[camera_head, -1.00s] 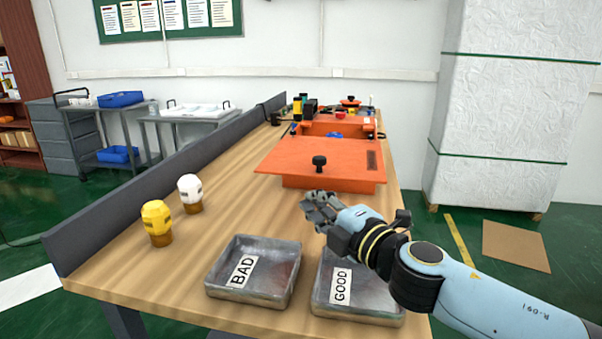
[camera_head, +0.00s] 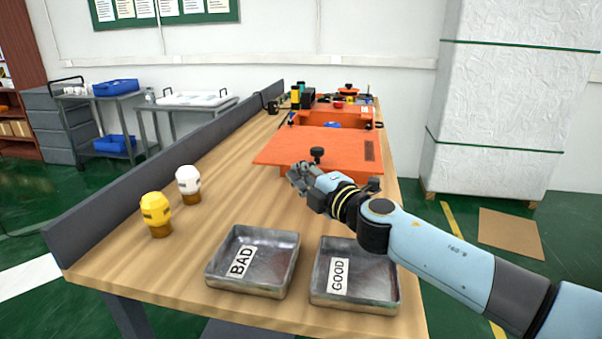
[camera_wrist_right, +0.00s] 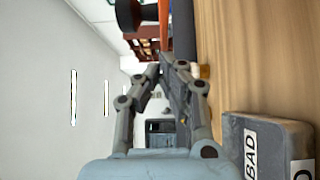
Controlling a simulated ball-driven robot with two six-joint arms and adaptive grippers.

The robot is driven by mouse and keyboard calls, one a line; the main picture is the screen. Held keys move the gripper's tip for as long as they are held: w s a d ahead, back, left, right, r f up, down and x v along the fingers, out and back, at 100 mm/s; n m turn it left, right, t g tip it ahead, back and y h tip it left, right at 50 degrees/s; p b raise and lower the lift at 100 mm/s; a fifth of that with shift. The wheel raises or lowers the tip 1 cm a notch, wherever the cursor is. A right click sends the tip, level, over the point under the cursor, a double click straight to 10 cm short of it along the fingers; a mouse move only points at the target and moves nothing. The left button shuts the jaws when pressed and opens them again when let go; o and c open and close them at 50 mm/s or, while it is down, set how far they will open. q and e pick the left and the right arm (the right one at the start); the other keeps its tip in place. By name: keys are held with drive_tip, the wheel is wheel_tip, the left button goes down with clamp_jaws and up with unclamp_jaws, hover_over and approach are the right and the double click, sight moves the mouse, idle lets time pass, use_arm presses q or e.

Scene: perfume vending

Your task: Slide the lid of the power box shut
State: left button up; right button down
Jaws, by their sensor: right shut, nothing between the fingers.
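The orange power box (camera_head: 345,118) stands on the far right part of the table. Its flat orange lid (camera_head: 285,150) sits out toward me, leaving the far part of the box open. A black knob (camera_head: 317,154) stands up on the lid. My right gripper (camera_head: 296,180) is shut and empty, just in front of the lid's near edge and close to the knob. In the right wrist view its fingers (camera_wrist_right: 163,72) come together, with the dark knob (camera_wrist_right: 130,14) at the top. My left gripper is not in view.
Metal trays marked BAD (camera_head: 252,262) and GOOD (camera_head: 355,272) sit at the table's near edge. A yellow bulb (camera_head: 155,209) and a white bulb (camera_head: 188,180) stand at left, beside the grey side board (camera_head: 150,182). The middle of the table is clear.

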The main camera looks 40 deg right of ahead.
sight(314, 143)
drive_tip(key=w+d+b, duration=0.2)
drive_tip(key=w+d, duration=0.1)
drive_tip(key=d, duration=0.1)
drive_tip(key=w+d+b, duration=0.1)
drive_tip(key=w+d, duration=0.3)
drive_tip(key=w+d+b, duration=0.2)
drive_tip(key=w+d, duration=0.2)
drive_tip(key=d, duration=0.1)
drive_tip(key=shift+f+b, duration=0.1)
drive_tip(key=shift+b, duration=0.25)
drive_tip(key=shift+w+d, duration=0.3)
drive_tip(key=shift+w, duration=0.05)
drive_tip(key=shift+s, duration=0.1)
